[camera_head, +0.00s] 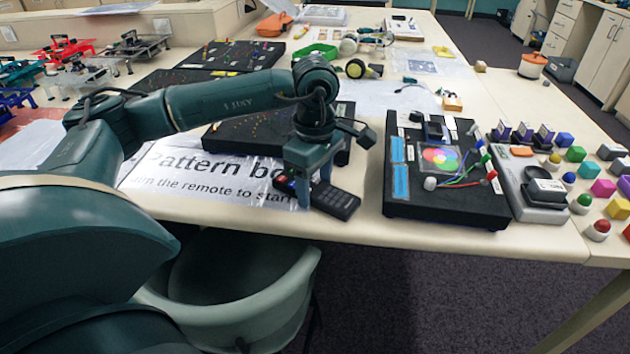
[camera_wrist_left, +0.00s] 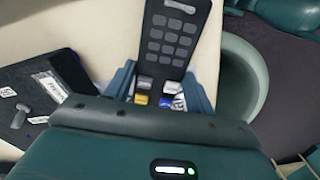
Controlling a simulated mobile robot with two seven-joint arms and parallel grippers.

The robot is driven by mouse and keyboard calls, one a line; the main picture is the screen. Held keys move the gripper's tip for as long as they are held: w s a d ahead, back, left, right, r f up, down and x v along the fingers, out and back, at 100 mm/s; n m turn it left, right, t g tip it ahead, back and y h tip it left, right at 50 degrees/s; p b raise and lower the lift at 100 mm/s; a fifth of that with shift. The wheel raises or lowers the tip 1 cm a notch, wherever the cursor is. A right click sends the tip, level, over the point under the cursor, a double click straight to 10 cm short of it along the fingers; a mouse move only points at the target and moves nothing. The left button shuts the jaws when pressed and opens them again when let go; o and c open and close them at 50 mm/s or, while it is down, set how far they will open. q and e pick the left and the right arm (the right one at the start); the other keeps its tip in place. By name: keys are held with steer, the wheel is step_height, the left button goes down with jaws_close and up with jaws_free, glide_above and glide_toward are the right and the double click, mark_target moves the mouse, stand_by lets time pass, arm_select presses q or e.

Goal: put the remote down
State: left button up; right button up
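The dark remote (camera_head: 338,202) is at the front of the table, beside the sheet reading "Pattern bo…". My left gripper (camera_head: 307,190) points down at it, with its fingers on both sides of the remote. In the left wrist view the remote (camera_wrist_left: 172,40) runs between the fingers (camera_wrist_left: 162,88), which look closed against its edges. Its grey keys face the camera, and coloured buttons show between the fingers. I cannot tell whether the remote touches the table. My right gripper is not in view.
A black board with a colour wheel (camera_head: 440,157) stands to the right of the remote; a black pegboard (camera_head: 232,137) is behind my gripper. The printed sheet (camera_head: 200,178) lies to the left. A pale green chair (camera_head: 225,315) stands below the table's front edge.

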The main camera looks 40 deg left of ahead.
mark_target(315, 188)
arm_select(q)
steer(key=o, duration=0.4)
step_height(315, 188, up, 12)
steer(key=shift+r, duration=0.25)
stand_by(0.7)
